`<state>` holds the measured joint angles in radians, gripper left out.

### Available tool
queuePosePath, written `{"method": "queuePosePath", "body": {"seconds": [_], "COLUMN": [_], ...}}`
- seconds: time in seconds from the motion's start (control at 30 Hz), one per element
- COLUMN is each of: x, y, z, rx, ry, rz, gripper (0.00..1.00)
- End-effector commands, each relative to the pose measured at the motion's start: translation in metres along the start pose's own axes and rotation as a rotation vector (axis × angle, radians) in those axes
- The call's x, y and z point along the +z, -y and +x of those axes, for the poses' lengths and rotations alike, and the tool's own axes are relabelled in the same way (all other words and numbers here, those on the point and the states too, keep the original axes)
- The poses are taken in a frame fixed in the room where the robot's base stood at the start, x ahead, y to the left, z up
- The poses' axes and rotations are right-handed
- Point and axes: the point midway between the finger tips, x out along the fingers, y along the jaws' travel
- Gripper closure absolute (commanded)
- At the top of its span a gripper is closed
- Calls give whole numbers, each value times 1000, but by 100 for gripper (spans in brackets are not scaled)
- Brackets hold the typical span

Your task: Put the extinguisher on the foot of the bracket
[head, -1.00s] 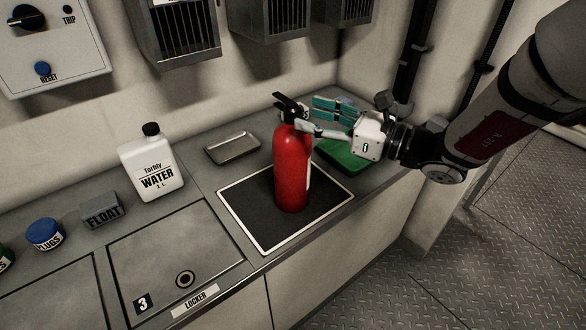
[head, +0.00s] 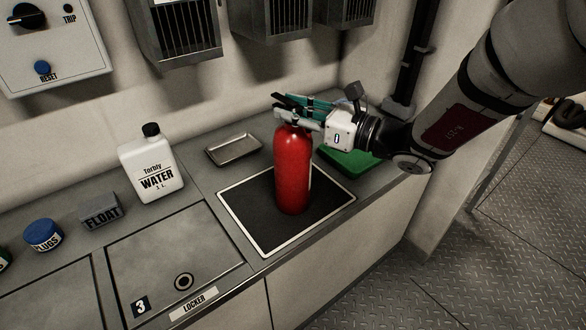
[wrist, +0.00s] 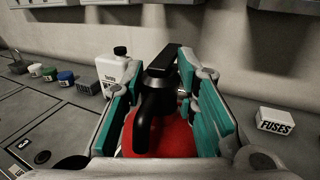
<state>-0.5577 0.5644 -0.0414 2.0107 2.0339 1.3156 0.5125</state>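The red extinguisher (head: 292,172) stands upright on a dark square mat with a white border on the counter. Its black head and lever (wrist: 158,88) show in the wrist view, above the red body (wrist: 172,137). My gripper (head: 297,109) is at the extinguisher's top, coming from the right. Its teal-padded fingers stand on both sides of the black head, with gaps visible, so it looks open around the head. I cannot make out a bracket or its foot for certain in either view.
The mat (head: 247,231) has bare room around the extinguisher. A metal tray (head: 232,149), a green board (head: 350,161) and a white water jug (head: 151,167) are nearby. A white fuses box (wrist: 275,121) shows in the wrist view. Caged boxes (head: 177,32) hang on the wall above.

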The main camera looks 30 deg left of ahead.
Motion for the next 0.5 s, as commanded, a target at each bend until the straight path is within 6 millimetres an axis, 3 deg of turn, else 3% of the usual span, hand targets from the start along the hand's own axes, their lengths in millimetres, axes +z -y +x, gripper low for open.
{"method": "queuePosePath", "body": {"seconds": [0.5], "x": [10], "y": [0], "z": [1], "rx": [1], "ry": [9], "rz": [-6], "gripper": [100]}}
